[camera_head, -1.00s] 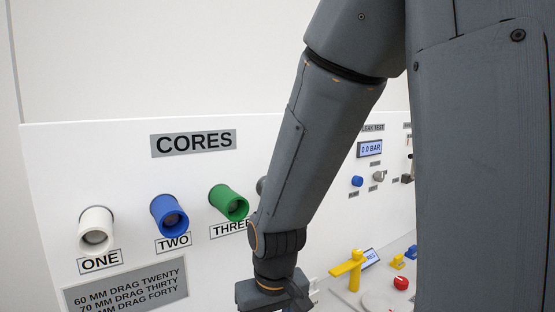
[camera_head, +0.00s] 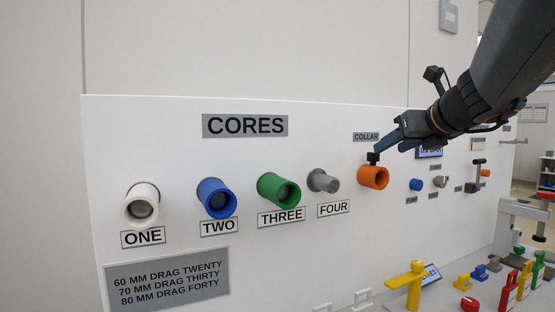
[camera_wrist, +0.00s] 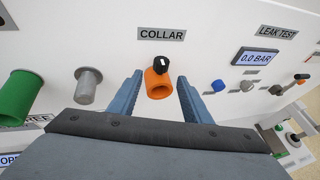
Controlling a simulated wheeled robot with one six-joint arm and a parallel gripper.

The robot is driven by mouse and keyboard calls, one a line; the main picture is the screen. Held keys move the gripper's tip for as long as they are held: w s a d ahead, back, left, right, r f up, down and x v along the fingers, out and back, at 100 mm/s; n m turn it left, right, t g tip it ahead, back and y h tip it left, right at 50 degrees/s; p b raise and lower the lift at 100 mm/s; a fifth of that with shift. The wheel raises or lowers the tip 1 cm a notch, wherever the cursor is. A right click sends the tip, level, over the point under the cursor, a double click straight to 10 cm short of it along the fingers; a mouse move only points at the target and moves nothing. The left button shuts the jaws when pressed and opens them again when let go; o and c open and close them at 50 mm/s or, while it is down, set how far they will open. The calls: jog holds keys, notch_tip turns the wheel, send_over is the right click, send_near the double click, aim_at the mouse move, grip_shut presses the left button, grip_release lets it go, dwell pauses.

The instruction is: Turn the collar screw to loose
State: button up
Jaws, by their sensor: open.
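The orange collar (camera_head: 373,177) sticks out of the white panel under the COLLAR label (camera_head: 366,136). A black knob, the collar screw (camera_head: 373,157), sits on top of it. In the wrist view the screw (camera_wrist: 161,63) shows a white mark on its face, and the orange collar (camera_wrist: 158,85) lies below it. My gripper (camera_wrist: 160,87) is open, one finger at each side of the collar and screw in that view. In the head view my gripper (camera_head: 382,148) is beside the screw; whether it touches cannot be told.
Left of the collar are the grey peg (camera_head: 322,181) over FOUR and the green (camera_head: 278,190), blue (camera_head: 216,198) and white (camera_head: 141,206) cores. Right are a small blue knob (camera_head: 416,185) and the LEAK TEST display (camera_wrist: 258,57). A yellow handle (camera_head: 411,285) stands below.

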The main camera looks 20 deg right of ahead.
aim_at(379, 168)
jog(key=x, duration=0.7)
jog(key=shift+w+d, duration=0.15)
jog(key=shift+w, duration=0.15)
jog(key=c, duration=1)
jog(key=shift+c, duration=0.2)
